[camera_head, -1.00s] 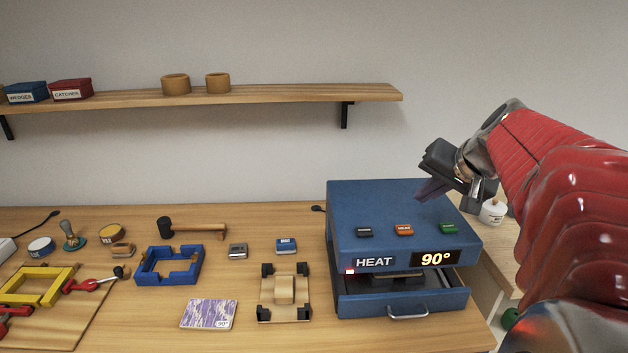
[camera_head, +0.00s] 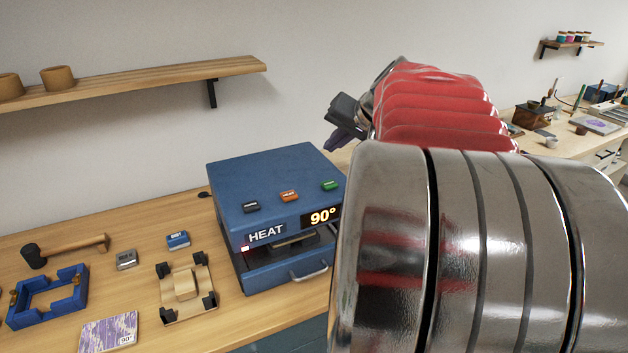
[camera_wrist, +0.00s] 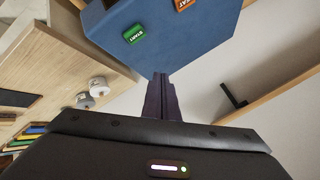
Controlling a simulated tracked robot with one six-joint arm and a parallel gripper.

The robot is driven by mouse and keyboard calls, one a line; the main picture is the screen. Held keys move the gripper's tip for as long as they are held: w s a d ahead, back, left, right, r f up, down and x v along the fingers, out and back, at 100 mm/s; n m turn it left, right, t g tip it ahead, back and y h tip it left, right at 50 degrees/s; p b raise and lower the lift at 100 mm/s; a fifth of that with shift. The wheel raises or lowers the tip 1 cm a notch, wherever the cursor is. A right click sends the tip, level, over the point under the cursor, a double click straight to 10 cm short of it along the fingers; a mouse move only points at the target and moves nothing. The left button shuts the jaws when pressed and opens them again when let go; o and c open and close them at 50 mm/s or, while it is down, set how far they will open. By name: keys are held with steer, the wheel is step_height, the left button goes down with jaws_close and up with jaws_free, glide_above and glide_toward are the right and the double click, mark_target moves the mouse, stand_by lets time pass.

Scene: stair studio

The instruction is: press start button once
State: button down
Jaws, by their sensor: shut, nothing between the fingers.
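The blue heat press box (camera_head: 270,180) stands on the wooden bench, with "HEAT" and "90°" lit on its front. On its top are a dark button (camera_head: 251,207), an orange button (camera_head: 289,196) and a green button (camera_head: 330,185). In the wrist view the green button (camera_wrist: 134,34) reads "START" and lies near the box's edge. My gripper (camera_head: 333,145) is shut and empty, above and behind the box's right side. In the wrist view my gripper's fingertips (camera_wrist: 160,78) point at the box's edge, to the right of the green button. They look apart from the button.
A wooden shelf (camera_head: 150,80) is on the wall behind. A drawer with a handle (camera_head: 309,272) is partly open below the display. A fixture (camera_head: 186,285), a blue frame (camera_head: 48,296) and a mallet (camera_head: 65,250) lie left of the box.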

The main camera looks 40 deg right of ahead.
mark_target(332, 186)
steer(key=shift+f, duration=3.7)
steer(key=shift+f, duration=0.15)
steer(key=shift+f, duration=0.25)
steer(key=shift+f, duration=0.4)
steer(key=shift+r, duration=0.85)
steer(key=shift+r, duration=0.1)
steer(key=shift+r, duration=2.4)
